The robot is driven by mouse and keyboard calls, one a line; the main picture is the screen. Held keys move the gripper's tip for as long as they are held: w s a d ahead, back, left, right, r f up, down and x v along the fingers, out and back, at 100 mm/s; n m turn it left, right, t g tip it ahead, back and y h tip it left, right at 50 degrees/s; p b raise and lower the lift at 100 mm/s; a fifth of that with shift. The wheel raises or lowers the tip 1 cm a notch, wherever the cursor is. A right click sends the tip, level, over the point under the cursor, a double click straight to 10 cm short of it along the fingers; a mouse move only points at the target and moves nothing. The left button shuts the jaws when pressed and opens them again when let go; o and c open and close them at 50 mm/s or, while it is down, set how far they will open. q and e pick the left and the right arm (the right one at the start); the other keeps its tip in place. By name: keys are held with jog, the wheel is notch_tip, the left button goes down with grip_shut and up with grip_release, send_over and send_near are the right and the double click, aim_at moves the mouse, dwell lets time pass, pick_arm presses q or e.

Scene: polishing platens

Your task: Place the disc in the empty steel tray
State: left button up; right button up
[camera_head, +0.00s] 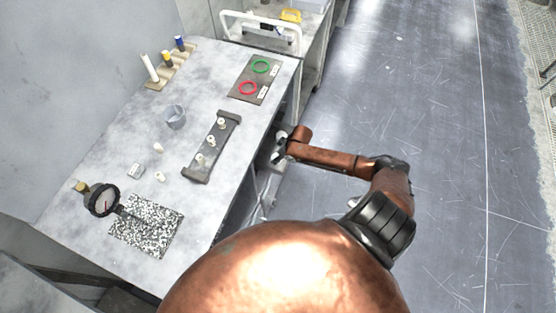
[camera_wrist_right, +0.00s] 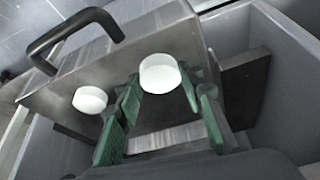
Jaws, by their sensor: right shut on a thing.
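In the right wrist view a white disc (camera_wrist_right: 160,73) sits between the green-padded fingertips of my right gripper (camera_wrist_right: 160,88), which is shut on it. A second white disc (camera_wrist_right: 90,99) shows to the left, apart from the fingers, against a steel surface. A steel piece with a black handle (camera_wrist_right: 75,35) is behind them, and bare steel (camera_wrist_right: 165,138) shows below, between the fingers. I cannot tell which steel surface is the empty tray. In the head view my right gripper (camera_head: 282,149) is small and beside the table's right edge; the disc is not discernible there. My left gripper is not in view.
Grey walls (camera_wrist_right: 268,32) stand close around the right gripper. Floor at right is open.

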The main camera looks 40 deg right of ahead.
notch_tip(320, 180, down, 3)
jog(key=shift+r, duration=0.1)
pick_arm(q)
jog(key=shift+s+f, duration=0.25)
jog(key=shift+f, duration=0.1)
pick_arm(e)
jog(key=o, duration=1)
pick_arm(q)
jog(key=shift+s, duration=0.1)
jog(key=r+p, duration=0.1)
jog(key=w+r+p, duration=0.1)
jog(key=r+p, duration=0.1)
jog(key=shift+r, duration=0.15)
pick_arm(e)
jog(key=v, duration=1.2)
jog(key=shift+r, duration=0.1)
